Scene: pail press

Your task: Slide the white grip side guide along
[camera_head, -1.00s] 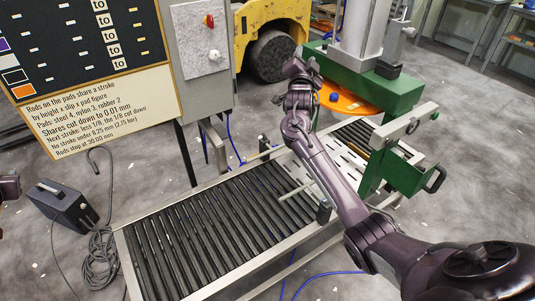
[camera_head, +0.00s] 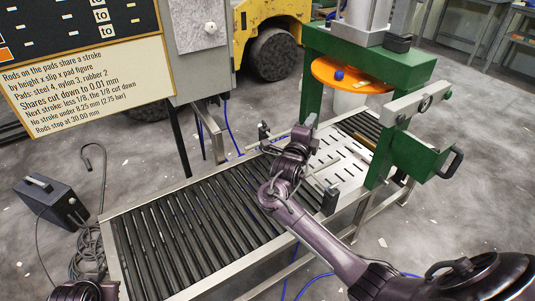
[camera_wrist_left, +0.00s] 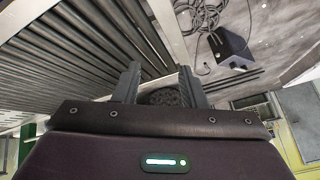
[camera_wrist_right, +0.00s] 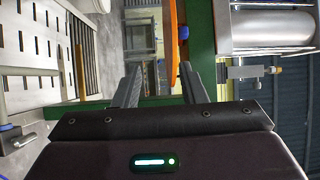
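Pale side-guide rods sit at the join of the roller conveyor (camera_head: 190,225) and the slotted plate (camera_head: 338,158). One far rod (camera_head: 276,139) lies by a small black post; a near rod (camera_head: 319,172) is partly behind my right arm, by another black post (camera_head: 330,201). I cannot tell which guide has the white grip. My right gripper (camera_head: 309,122) is above the far side of this join; its fingers are open and empty in the right wrist view (camera_wrist_right: 160,84). My left gripper (camera_wrist_left: 160,82) is open and empty beside the conveyor's left end.
The green press (camera_head: 406,70) with its orange disc (camera_head: 350,78) stands over the plate's far end. A grey control box (camera_head: 200,45) and sign stand behind the conveyor. A dark case (camera_head: 50,203) with cable lies on the floor at left.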

